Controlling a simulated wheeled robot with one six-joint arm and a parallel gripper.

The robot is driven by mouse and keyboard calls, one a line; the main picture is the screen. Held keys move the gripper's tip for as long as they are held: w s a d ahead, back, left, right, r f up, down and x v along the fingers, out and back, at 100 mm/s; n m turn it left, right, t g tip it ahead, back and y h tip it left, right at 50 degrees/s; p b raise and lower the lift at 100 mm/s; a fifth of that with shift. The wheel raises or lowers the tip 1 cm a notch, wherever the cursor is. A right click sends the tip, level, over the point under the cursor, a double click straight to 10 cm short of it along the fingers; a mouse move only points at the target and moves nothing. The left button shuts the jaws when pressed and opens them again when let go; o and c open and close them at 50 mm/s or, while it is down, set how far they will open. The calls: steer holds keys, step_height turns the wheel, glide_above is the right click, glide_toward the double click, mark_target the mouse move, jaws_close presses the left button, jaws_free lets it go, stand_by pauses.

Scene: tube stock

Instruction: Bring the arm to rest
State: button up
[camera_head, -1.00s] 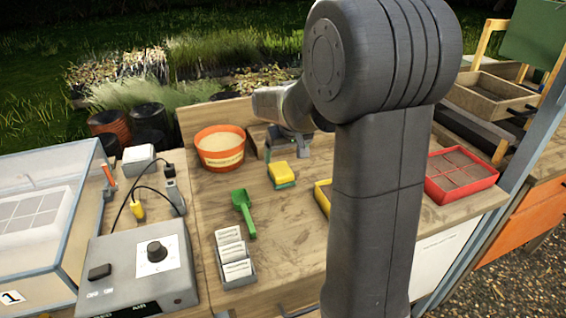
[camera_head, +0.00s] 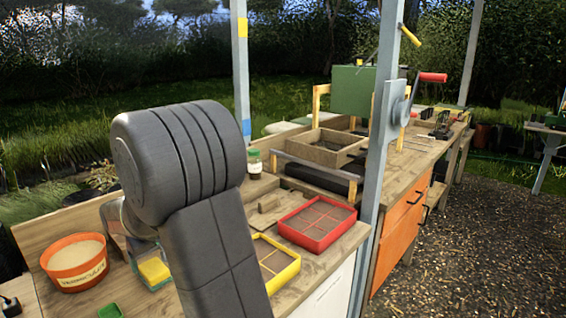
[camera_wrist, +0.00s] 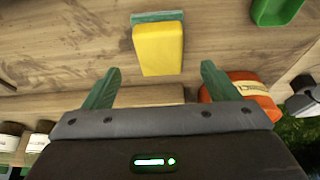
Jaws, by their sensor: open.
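My gripper (camera_wrist: 160,86) shows in the wrist view with its two green fingers spread wide apart and nothing between them. It is open and hangs above the wooden bench. A yellow sponge with a green layer (camera_wrist: 158,50) lies on the bench beyond the fingertips, apart from them. The sponge also shows in the head view (camera_head: 154,271), just left of my arm.
An orange pot (camera_head: 76,262) stands at the bench's left. A yellow tray (camera_head: 279,282) and a red tray (camera_head: 318,224) sit right of my arm. A small bottle (camera_head: 254,163) stands behind. A grey post with a red-handled crank (camera_head: 432,77) rises at the bench's right end. Gravel lies beyond.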

mark_target(153, 268)
steer(key=x, duration=0.6)
steer(key=shift+w+a+f, duration=0.1)
steer(key=shift+f, duration=0.15)
steer(key=shift+a+r, duration=0.1)
steer(key=shift+r, duration=1.35)
